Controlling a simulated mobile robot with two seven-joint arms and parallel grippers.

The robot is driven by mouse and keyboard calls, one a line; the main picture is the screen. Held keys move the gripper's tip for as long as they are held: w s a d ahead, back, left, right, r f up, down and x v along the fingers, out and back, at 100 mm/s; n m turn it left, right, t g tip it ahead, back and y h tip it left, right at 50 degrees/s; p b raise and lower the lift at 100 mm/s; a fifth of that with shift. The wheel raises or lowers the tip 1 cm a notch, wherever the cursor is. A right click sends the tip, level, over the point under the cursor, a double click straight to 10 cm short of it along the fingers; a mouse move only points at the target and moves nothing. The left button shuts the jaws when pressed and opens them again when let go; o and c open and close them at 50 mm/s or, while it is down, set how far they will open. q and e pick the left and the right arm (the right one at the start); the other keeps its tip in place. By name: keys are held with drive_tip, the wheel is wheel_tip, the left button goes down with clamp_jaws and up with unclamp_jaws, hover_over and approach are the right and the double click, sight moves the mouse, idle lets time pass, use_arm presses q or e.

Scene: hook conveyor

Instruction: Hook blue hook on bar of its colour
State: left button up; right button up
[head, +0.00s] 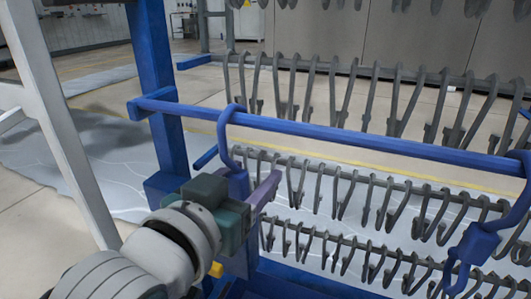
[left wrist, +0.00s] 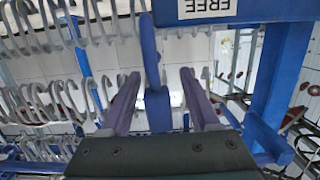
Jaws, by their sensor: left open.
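A blue hook (head: 226,140) hangs with its curved top over the blue bar (head: 330,132), near the bar's left end. Its thicker block sits lower, partly hidden behind my left gripper (head: 264,190). In the left wrist view the blue hook (left wrist: 151,60) stands between the two purple fingers of the left gripper (left wrist: 158,88), with gaps on both sides. The left gripper is open around it. A second blue hook (head: 485,240) hangs at the right edge, partly cut off. My right gripper does not show.
A blue upright post (head: 157,80) stands to the left of the bar. Several grey hooks (head: 390,95) hang in rows on rails behind and below the bar. A white slanted post (head: 62,130) is at the left. A blue beam with a FREE label (left wrist: 208,8) tops the left wrist view.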

use_arm(q)
drive_tip(key=p+v, duration=0.5)
drive_tip(key=v, duration=0.4)
drive_tip(key=shift+s+a+r, duration=0.15)
drive_tip(key=shift+s, duration=0.1)
drive_tip(key=s+a+r+n+g+y+p, duration=0.15)
drive_tip(key=s+a+r+g+p, duration=0.35)
drive_tip(key=r+p, duration=1.05)
drive_tip(key=s+a+r+g+y+p, duration=0.25)
drive_tip(key=s+r+p, duration=0.45)
drive_tip(key=r+p, duration=0.9)
drive_tip(key=s+a+r+g+y+p, duration=0.1)
drive_tip(key=s+a+r+g+p, duration=0.4)
drive_tip(key=r+p, duration=1.05)
drive_tip(key=w+d+r+p+v, duration=0.1)
drive_tip(key=w+p+v, duration=0.2)
drive_tip(key=p+v, duration=1.2)
drive_tip(key=w+d+p+v, duration=0.1)
drive_tip(key=w+p+v, duration=0.2)
drive_tip(key=p+v, duration=1.3)
drive_tip(key=r+p, duration=0.1)
drive_tip(key=p, duration=0.2)
drive_tip(key=shift+w+t+p, duration=0.35)
drive_tip(key=shift+p, duration=0.05)
drive_tip(key=shift+d+f, duration=0.1)
drive_tip(key=shift+f, duration=0.1)
